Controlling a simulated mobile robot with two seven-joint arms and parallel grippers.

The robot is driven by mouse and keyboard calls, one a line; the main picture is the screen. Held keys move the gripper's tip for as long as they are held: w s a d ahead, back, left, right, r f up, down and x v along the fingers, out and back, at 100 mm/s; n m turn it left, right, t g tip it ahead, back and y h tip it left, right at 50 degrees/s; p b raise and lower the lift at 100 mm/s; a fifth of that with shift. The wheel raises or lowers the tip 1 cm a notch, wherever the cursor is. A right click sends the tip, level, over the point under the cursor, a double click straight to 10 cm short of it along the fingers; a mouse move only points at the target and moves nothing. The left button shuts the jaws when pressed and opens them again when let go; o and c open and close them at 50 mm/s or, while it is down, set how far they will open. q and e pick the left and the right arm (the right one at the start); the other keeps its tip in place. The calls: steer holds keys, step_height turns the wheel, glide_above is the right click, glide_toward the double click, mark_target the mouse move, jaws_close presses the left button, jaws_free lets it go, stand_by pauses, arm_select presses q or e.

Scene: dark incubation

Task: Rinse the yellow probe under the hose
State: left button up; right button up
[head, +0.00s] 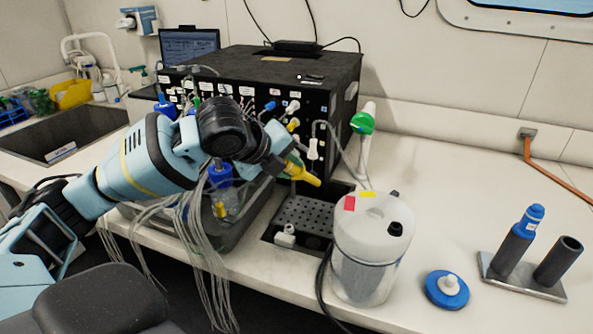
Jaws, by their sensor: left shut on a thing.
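My left gripper (278,160) is shut on the yellow probe (304,175), just in front of the black box. The probe's tapered end points right and slightly down, above the dark perforated tray (310,212). A white nozzle (313,149) with a thin looped tube, seemingly the hose, hangs at the box front just above and right of the probe. I cannot tell whether they touch. I see no water. My right gripper is out of view.
A white canister (372,262) stands right of the tray. A blue cap (446,289) and a metal stand (522,282) with two dark tubes are farther right. Grey cables (200,235) hang below my left arm. The counter at right is mostly clear.

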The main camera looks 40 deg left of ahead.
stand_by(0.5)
arm_select(q)
steer(key=shift+s+a+r, duration=0.1)
steer(key=shift+s+r, duration=0.05)
steer(key=shift+s, duration=0.3)
steer(key=s+a+r+p, duration=0.1)
steer(key=s+p, duration=0.4)
steer(key=s, duration=0.7)
steer(key=shift+a+r, duration=0.35)
steer(key=shift+a, duration=0.1)
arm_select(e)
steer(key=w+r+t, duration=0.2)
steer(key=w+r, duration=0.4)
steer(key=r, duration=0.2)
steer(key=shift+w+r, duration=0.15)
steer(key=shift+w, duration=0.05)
